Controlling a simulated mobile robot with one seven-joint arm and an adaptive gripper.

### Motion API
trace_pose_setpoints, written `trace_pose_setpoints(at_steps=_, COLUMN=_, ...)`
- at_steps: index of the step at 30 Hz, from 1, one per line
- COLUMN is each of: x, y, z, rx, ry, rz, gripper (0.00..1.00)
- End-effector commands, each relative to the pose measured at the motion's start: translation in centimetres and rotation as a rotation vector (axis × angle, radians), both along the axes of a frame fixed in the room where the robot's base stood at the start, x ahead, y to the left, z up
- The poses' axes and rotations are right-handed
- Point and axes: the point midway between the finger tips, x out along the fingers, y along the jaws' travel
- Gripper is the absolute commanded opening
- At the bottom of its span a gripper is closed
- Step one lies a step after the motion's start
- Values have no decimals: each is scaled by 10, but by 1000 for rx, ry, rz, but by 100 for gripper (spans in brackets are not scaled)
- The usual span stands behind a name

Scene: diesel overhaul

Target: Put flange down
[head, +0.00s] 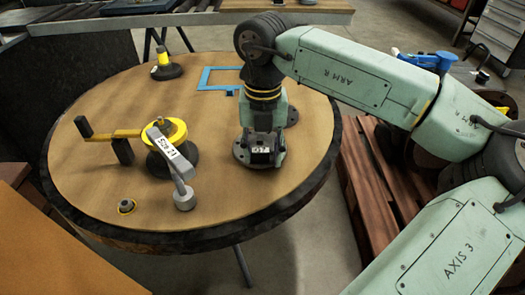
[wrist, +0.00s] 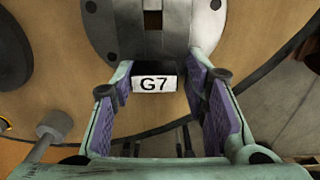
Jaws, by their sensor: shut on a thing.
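The flange (head: 242,157) is a dark grey disc with bolt holes, low over the round table's right half. In the wrist view the disc (wrist: 120,25) fills the top, with a slot in its middle and a white G7 tag (wrist: 153,84) between my fingers. My gripper (head: 262,150) points down and is shut on the flange's raised tagged part. Its fingers (wrist: 160,100) stand on either side of the tag. I cannot tell whether the disc touches the table. A blue square outline (head: 202,78) lies on the tabletop behind my gripper.
The front middle is bare. A wooden pallet (head: 372,190) stands right.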

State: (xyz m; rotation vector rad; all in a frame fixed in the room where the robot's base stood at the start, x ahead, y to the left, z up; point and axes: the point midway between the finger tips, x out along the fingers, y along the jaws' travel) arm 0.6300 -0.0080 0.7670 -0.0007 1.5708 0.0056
Motion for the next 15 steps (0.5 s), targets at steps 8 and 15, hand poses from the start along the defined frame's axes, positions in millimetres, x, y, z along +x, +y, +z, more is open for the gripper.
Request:
trace_pose_setpoints(at_steps=8, x=0, y=1, z=-6, rx=1, ry=-3, rz=0, gripper=0)
trace_pose_setpoints(at_steps=15, x=0, y=0, z=-10, rx=1, ry=-1, rz=0, gripper=45)
